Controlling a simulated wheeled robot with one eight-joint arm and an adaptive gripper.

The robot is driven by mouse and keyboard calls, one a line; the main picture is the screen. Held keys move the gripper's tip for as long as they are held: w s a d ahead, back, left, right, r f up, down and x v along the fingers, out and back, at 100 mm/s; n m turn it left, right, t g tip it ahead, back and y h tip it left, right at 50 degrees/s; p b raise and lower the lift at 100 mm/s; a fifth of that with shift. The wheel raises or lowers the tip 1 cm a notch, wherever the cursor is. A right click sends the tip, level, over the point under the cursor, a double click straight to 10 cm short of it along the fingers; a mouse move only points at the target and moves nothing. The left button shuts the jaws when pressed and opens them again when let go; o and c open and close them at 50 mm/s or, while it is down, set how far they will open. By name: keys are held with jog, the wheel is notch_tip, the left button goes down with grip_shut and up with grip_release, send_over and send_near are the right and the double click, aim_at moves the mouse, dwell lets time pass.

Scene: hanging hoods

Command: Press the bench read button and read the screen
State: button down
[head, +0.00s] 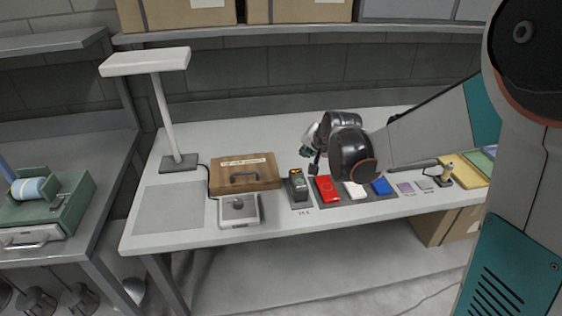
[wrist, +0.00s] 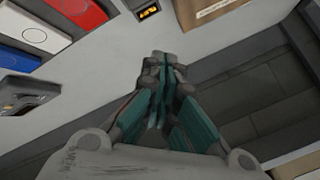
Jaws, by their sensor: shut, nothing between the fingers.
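My gripper (head: 314,158) is above the bench, behind and right of the meter, partly hidden by my arm. In the wrist view my gripper (wrist: 163,62) is shut and empty, apart from the display.
A brown case (head: 245,180) with a handle lies behind the grey box. A red item (head: 327,189), a white one and a blue one (head: 382,187) lie in a row right of the meter. A lamp (head: 165,110) stands at the left. The grey mat (head: 168,210) is clear.

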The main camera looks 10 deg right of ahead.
aim_at(302, 180)
jog(key=shift+w+a+f, duration=0.15)
jog(key=shift+w+a, duration=0.15)
jog(key=shift+w, duration=0.4)
jog(key=shift+f, duration=0.1)
notch_tip(302, 180, down, 9)
jog(key=b, duration=0.6)
jog(key=shift+r, duration=0.2)
dwell(0.9)
jog(key=shift+f+b, duration=0.45)
jog(key=shift+b, duration=0.1)
jog(key=shift+f+b, duration=0.3)
jog(key=shift+f, duration=0.05)
dwell(0.4)
jog(key=shift+r, duration=0.15)
dwell(0.3)
jog(key=shift+r+p, duration=0.6)
jog(key=shift+r, duration=0.1)
